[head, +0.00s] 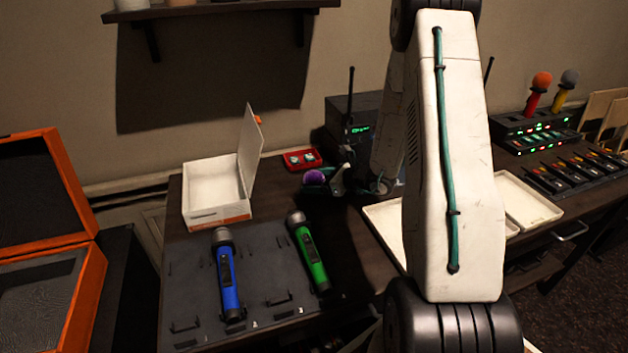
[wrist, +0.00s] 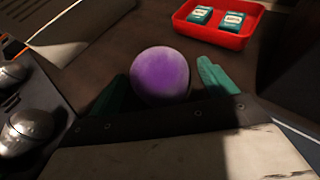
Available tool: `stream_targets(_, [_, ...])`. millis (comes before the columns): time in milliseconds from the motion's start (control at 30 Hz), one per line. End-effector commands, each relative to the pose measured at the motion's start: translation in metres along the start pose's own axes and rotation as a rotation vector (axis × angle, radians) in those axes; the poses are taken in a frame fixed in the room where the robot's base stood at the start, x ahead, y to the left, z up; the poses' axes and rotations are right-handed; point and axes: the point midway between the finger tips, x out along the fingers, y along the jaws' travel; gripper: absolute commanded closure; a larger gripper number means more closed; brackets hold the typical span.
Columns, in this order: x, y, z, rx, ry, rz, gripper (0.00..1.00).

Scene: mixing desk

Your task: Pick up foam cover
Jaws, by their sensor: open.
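The foam cover is a purple ball (wrist: 160,75), seen in the wrist view between the two teal fingertips. It also shows small in the head view (head: 314,178), on the dark desk beyond the mat. My gripper (wrist: 165,88) is open, with one finger on each side of the ball. A gap shows between the ball and the right finger; the left finger is close to the ball, and I cannot tell if it touches. The ball's near lower edge is hidden by my gripper's body. In the head view my gripper (head: 326,180) is small and partly blends with the ball.
A red tray (head: 302,160) with small teal packs lies just behind the ball. An open white box (head: 215,190) stands left. Blue (head: 228,275) and green (head: 308,250) microphones lie on a dark mat in front. A black receiver with antennas (head: 355,125) stands behind.

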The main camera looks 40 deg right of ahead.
Motion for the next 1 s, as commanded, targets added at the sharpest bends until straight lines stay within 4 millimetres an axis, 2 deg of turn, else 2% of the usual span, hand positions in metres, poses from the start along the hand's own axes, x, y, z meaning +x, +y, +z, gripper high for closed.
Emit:
stream_targets(33, [0.000,0.000,0.000,0.000,0.000,0.000,0.19])
stream_targets(200, [0.000,0.000,0.000,0.000,0.000,0.000,0.64])
stream_targets(567, [-0.001,0.000,0.002,-0.001,0.000,0.000,0.64])
stream_targets(767, [-0.007,0.000,0.017,-0.004,-0.001,-0.001,0.64])
stream_targets(900, [-0.018,0.000,0.035,-0.002,0.000,-0.002,0.64])
stream_targets(1000, [-0.039,0.008,0.025,0.002,0.000,-0.003,0.64])
